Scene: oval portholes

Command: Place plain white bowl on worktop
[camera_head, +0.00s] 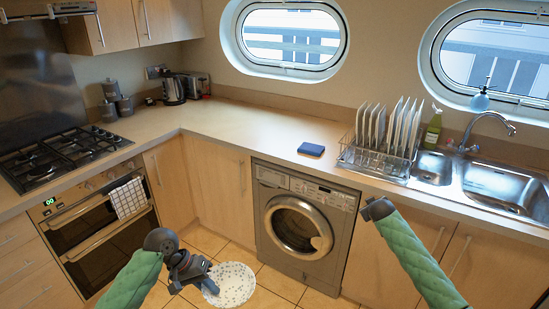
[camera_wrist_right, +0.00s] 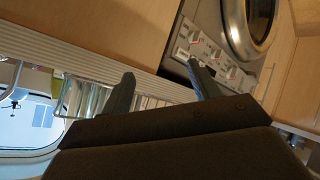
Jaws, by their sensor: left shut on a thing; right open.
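A round white dish (camera_head: 232,285) with small grey speckles shows at the bottom of the head view, above the tiled floor. It looks like the bowl, though it is not plain. My left gripper (camera_head: 207,283) is shut on its left edge; the fingertips partly cover it. The worktop (camera_head: 235,122) runs along the back wall and is higher than the dish. My right gripper (camera_head: 376,208) is in front of the washing machine's right side, its fingers hard to make out there. In the right wrist view the right gripper (camera_wrist_right: 163,87) is open and empty.
A blue sponge or cloth (camera_head: 311,149) lies on the worktop above the washing machine (camera_head: 303,228). A dish rack (camera_head: 375,160) with several plates and the sink (camera_head: 505,185) are to the right. The hob (camera_head: 58,155) is left. The worktop left of the sponge is clear.

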